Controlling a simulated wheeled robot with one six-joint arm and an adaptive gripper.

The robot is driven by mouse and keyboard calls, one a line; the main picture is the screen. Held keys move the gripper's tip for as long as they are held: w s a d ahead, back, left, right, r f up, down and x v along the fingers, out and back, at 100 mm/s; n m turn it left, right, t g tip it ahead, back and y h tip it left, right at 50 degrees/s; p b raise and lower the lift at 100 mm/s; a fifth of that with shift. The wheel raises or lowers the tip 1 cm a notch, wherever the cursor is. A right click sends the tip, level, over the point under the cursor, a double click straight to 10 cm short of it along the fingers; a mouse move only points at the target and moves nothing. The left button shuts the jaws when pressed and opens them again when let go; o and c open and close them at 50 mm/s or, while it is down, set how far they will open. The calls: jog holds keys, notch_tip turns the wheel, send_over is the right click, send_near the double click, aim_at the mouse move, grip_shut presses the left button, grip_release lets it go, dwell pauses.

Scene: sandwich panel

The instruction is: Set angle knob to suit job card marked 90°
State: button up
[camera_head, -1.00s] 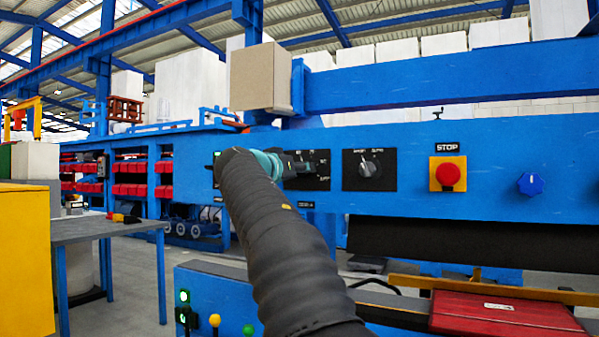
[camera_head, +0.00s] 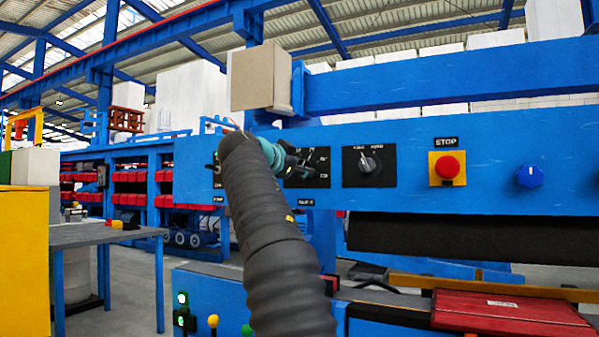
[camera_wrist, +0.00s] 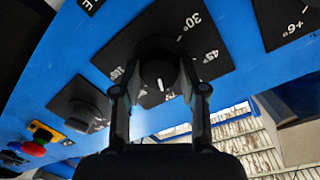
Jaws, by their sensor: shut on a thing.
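The angle knob (camera_wrist: 157,74) is a dark round knob with a short white pointer line on a black plate (camera_head: 322,179). In the wrist view the plate carries white marks, with 30° and 45° readable at the upper right; other marks are partly hidden. My gripper (camera_wrist: 159,80) has a finger on each side of the knob and is shut on it. In the head view my gripper (camera_head: 297,162) is at the plate, and its wrist hides the knob. The pointer line points toward the lower part of the wrist picture, away from 30°. I cannot pick out a 90° job card.
To the right on the blue panel are a rotary switch (camera_head: 369,163), a red stop button (camera_head: 447,167) on yellow, and a blue knob (camera_head: 529,176). A grey table (camera_head: 90,233) stands at the left. A red block (camera_head: 510,318) lies at the lower right.

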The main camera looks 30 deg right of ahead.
jog(key=shift+r+m+t+y+b, duration=0.15)
jog(key=shift+m+b, duration=0.2)
jog(key=shift+m, duration=1.45)
jog(key=shift+f+m+t+y+b, duration=0.15)
jog(key=shift+m+b, duration=0.2)
jog(key=shift+m, duration=1.45)
jog(key=shift+r+m, duration=0.1)
jog(key=shift+m, duration=0.2)
jog(key=o, duration=1.1)
jog(key=shift+o, duration=0.2)
jog(key=shift+s, duration=0.1)
jog(key=v, duration=1.2)
